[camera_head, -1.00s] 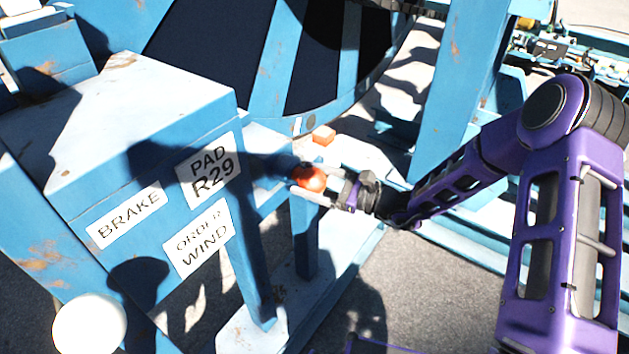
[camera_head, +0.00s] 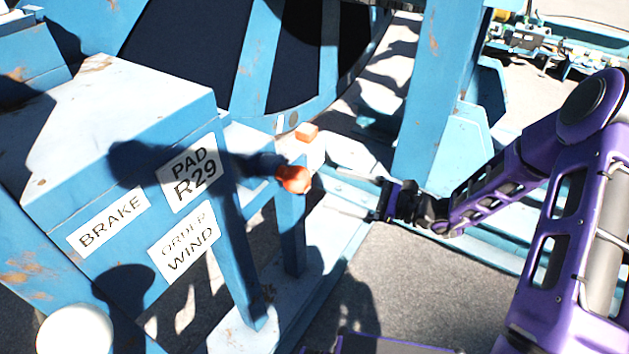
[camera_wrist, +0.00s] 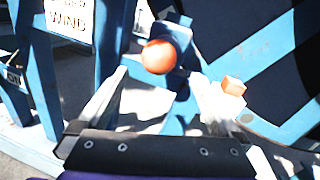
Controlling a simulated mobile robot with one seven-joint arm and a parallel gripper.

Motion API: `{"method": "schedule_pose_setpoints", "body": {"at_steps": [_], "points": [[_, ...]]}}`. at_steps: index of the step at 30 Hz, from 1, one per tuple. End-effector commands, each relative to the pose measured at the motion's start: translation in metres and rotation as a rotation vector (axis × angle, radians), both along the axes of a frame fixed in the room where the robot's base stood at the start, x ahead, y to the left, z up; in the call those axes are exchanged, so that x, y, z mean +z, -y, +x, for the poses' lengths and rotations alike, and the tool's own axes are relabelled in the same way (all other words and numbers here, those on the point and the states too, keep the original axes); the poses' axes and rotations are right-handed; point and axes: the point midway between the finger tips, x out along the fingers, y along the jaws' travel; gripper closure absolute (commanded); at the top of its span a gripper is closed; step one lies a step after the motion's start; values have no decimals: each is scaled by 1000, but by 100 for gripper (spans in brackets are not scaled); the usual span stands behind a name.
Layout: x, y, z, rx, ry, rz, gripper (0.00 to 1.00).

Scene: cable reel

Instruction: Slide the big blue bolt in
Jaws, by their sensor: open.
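An orange ball knob (camera_head: 293,179) sits at the top of a blue post (camera_head: 291,235) beside the brake box. I cannot clearly make out the blue bolt itself or how far in it is. My gripper (camera_head: 332,188) is open and empty, just right of the knob and apart from it. In the wrist view the knob (camera_wrist: 158,57) shows just beyond and between the two spread fingertips (camera_wrist: 160,78). Blue metal shows behind the knob there. A small orange block (camera_head: 307,133) lies behind the knob, and also shows in the wrist view (camera_wrist: 233,86).
The blue box (camera_head: 120,110) with BRAKE, PAD R29 and ORDER WIND labels stands left of the knob. The dark reel (camera_head: 300,60) is behind it. A blue upright (camera_head: 425,90) stands behind my arm. A white ball (camera_head: 75,330) is front left. Bare ground (camera_head: 400,290) lies below my gripper.

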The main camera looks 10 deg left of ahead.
Motion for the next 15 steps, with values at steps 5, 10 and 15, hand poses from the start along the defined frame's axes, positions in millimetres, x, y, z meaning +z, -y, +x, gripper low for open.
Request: {"method": "schedule_pose_setpoints", "body": {"at_steps": [5,10,15], "points": [[0,35,-4,-2,2,0,0],[0,52,-7,-1,1,-1,0],[0,56,-8,1,1,1,0]]}}
